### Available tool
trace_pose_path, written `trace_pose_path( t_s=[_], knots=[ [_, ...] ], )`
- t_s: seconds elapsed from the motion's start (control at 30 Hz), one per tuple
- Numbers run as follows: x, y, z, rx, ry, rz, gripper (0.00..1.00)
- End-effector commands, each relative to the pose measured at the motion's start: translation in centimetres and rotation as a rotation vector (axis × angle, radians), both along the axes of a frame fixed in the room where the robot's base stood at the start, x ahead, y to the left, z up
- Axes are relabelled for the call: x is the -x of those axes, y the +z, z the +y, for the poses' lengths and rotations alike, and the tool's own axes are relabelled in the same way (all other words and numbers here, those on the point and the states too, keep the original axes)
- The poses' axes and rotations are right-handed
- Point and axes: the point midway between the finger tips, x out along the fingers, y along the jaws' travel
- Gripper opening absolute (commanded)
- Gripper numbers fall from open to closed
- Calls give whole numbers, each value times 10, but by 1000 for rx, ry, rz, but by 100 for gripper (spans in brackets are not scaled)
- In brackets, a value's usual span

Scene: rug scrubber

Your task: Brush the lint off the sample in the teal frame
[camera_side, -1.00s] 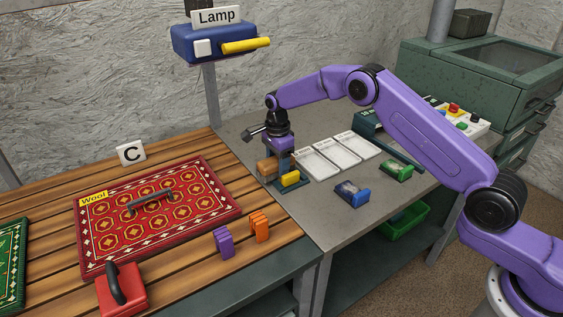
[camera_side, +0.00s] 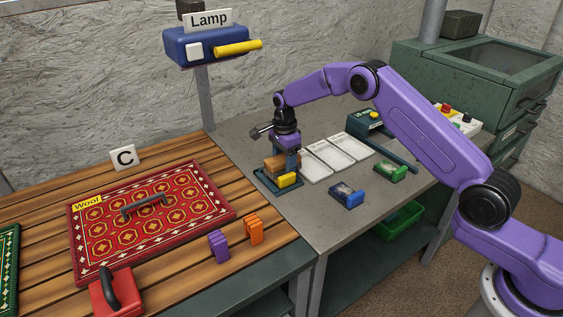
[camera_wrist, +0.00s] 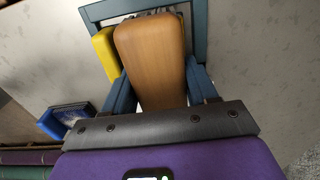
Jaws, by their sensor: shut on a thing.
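The teal frame (camera_side: 292,188) lies flat on the grey table, with a yellow block (camera_side: 288,180) at its near side. In the wrist view the frame's rim (camera_wrist: 201,25) and the yellow block (camera_wrist: 104,52) show around the brush. My gripper (camera_side: 285,158) is over the frame, shut on a brush with a brown wooden back (camera_side: 274,164). In the wrist view this wooden back (camera_wrist: 150,55) sits between the two fingers and covers most of the frame's inside. The sample and any lint are hidden, and I cannot tell whether the bristles touch it.
White trays (camera_side: 344,146) lie just right of the teal frame. A blue frame (camera_side: 347,197) and a green frame (camera_side: 390,174) lie nearer the table's front. The lamp box (camera_side: 205,47) is above left. A red rug (camera_side: 150,212) lies on the wooden slats.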

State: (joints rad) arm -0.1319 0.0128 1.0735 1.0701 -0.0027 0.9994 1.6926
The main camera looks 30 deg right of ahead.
Motion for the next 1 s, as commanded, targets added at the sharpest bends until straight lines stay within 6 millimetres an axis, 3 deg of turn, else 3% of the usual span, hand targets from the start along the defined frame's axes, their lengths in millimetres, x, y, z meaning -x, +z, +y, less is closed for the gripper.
trace_pose_path(
  t_s=[0.77,1.0],
  knots=[
    [0,-2,44,-2,3,-1,33],
    [1,-2,39,-2,2,2,33]
  ],
)
